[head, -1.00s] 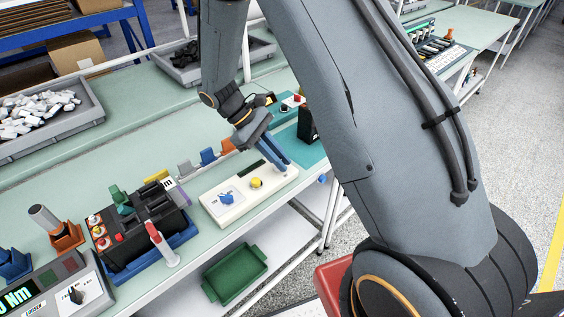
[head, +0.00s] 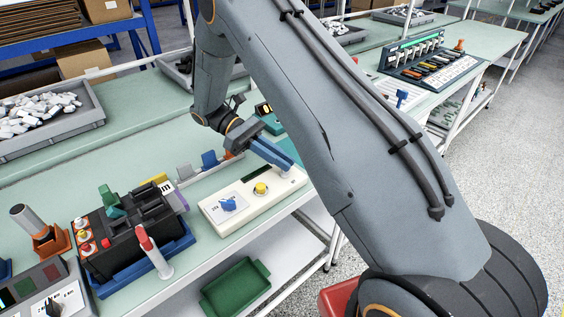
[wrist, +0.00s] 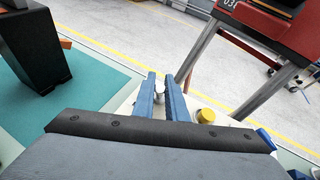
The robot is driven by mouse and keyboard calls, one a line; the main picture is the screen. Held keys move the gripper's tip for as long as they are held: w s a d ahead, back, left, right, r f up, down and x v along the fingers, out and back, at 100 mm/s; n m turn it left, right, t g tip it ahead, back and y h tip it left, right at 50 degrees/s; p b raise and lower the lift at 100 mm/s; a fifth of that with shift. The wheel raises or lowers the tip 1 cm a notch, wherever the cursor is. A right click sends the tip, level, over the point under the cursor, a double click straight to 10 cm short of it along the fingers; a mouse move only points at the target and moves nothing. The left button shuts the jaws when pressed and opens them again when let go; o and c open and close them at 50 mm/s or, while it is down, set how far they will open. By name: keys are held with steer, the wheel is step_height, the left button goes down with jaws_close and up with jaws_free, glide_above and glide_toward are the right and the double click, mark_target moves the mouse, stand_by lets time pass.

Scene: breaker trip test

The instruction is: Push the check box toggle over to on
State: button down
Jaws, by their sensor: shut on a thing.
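The check box (head: 246,207) is a long cream box near the bench's front edge. It carries a blue knob (head: 229,205), a yellow button (head: 261,188) and, at its right end, a small metal toggle (wrist: 159,88). My gripper (head: 287,166) reaches down over that right end with its blue fingers. In the wrist view the fingers (wrist: 161,84) stand on either side of the silver toggle and are shut on it. The yellow button also shows there (wrist: 206,116), just right of the fingers. The toggle's exact tilt and its markings cannot be made out.
A black battery-like unit in a blue tray (head: 180,247) stands left of the box, with a red-tipped white post in front. A black upright device (wrist: 34,45) stands on a teal mat (wrist: 95,85) nearby. A green bin (head: 236,287) is below the bench.

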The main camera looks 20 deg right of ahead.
stand_by(0.3)
steer(key=c, duration=2.1)
jaws_free()
steer(key=shift+a, duration=0.1)
steer(key=b+v, duration=0.3)
steer(key=v, duration=0.3)
steer(key=shift+w+a, duration=0.2)
steer(key=shift+w, duration=0.15)
steer(key=shift+w+a+r, duration=0.25)
steer(key=shift+w+a, duration=0.05)
